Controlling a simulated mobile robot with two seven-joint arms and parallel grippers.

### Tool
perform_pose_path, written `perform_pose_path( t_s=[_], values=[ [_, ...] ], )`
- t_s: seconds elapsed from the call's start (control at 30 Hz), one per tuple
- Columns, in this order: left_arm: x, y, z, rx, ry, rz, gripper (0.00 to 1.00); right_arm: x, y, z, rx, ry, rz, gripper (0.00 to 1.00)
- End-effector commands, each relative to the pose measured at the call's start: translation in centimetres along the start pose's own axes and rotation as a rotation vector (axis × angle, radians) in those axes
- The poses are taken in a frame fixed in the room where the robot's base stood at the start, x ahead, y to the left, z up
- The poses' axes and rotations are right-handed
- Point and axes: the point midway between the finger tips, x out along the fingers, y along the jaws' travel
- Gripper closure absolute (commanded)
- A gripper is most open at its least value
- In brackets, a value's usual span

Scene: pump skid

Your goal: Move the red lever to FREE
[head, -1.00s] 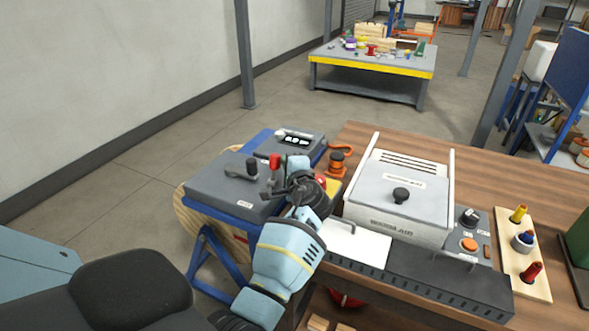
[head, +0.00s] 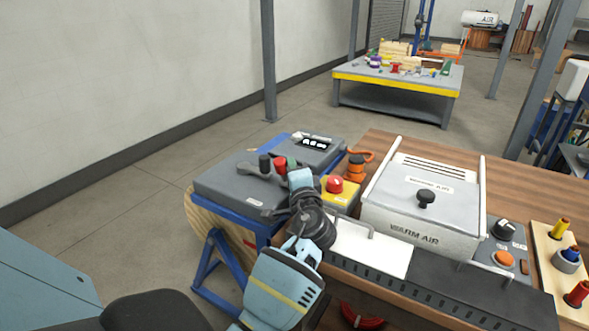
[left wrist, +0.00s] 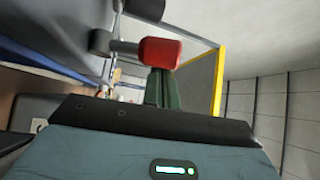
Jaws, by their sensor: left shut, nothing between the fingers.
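The red lever's knob (head: 281,166) stands on the grey box (head: 225,183) at the left end of the bench, just right of a black-knobbed lever (head: 265,164). My left gripper (head: 292,166) is shut and empty, close against the right side of the red knob in the head view. In the left wrist view the red knob (left wrist: 160,52) lies right at the tips of the dark green fingers (left wrist: 160,86). I cannot tell whether they touch. The lever's foot is partly hidden, and I cannot read a FREE mark. My right gripper is not in view.
A yellow box with a red button (head: 335,184) and an orange part (head: 356,168) stand right of the gripper. Behind the levers is a dark panel with white marks (head: 315,142). The warm-air unit (head: 420,205) fills the bench further right.

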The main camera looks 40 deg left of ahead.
Motion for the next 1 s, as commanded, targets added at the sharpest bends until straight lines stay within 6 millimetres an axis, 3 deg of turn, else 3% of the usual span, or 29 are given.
perform_pose_path(
  t_s=[0.37,0.7,1.0],
  values=[
    [-0.7,0.1,0.0,0.001,0.001,0.002,1.0,0.0,0.0,0.5,-0.001,-0.011,-0.001,0.64],
    [-5.8,0.2,0.1,0.0,0.0,0.004,1.0,0.3,0.0,1.1,0.0,-0.019,-0.001,0.64],
    [-7.9,0.0,0.1,0.001,0.0,0.0,1.0,0.5,0.0,1.0,0.0,-0.016,-0.001,0.64]
  ],
)
